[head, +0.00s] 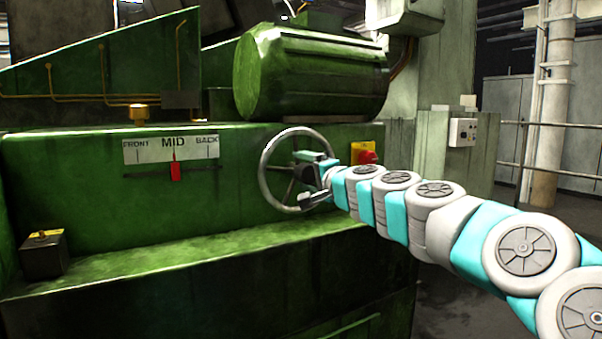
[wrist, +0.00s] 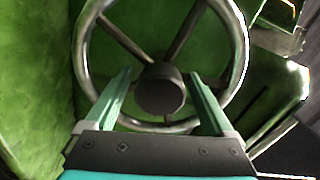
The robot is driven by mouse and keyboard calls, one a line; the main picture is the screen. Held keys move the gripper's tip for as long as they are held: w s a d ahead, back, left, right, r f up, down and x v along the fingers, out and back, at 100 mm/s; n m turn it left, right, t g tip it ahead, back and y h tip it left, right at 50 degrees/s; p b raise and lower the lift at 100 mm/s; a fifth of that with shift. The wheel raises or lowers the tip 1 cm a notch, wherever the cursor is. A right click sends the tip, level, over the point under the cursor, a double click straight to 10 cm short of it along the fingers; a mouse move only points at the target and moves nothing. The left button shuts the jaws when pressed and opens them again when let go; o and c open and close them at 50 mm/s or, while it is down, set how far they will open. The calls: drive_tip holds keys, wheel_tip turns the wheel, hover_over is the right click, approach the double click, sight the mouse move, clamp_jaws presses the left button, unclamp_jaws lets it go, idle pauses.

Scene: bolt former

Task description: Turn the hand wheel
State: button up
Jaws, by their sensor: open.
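The hand wheel (head: 265,165) is a metal ring with spokes on the front of the green machine. In the wrist view its rim (wrist: 240,60) and dark round hub (wrist: 160,88) face me. My gripper (head: 305,160) is at the wheel, in front of its right side in the head view. In the wrist view my gripper (wrist: 160,85) is open, with one finger on each side of the hub in the picture. I cannot tell whether the fingers touch the wheel. A scale plate marked FRONT, MID, BACK (head: 140,151) has a red pointer (head: 175,171) at MID.
A red and yellow switch (head: 367,157) sits on the machine right of the wheel. A green motor housing (head: 310,75) is above it. A ledge (head: 200,258) runs below, with a small dark box (head: 43,256) at the left. A railing (head: 560,124) stands at the right.

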sight(312, 174)
drive_tip(key=shift+v, duration=3)
drive_tip(key=s+a+f+n+g+y, duration=0.1)
drive_tip(key=s+a+f+n+g, duration=0.4)
drive_tip(key=s, duration=0.5)
drive_tip(key=s+d+f+n+g+h, duration=0.1)
drive_tip(key=s+f+n+g+h, duration=0.25)
drive_tip(key=s+f, duration=0.9)
drive_tip(key=s+d+f+g+h, duration=0.7)
drive_tip(key=s+d+f, duration=1.4)
drive_tip(key=s, duration=0.3)
drive_tip(key=shift+s+g, duration=0.35)
drive_tip(key=shift+g, duration=0.3)
drive_tip(key=shift+a+h, duration=0.1)
drive_tip(key=shift+h, duration=0.15)
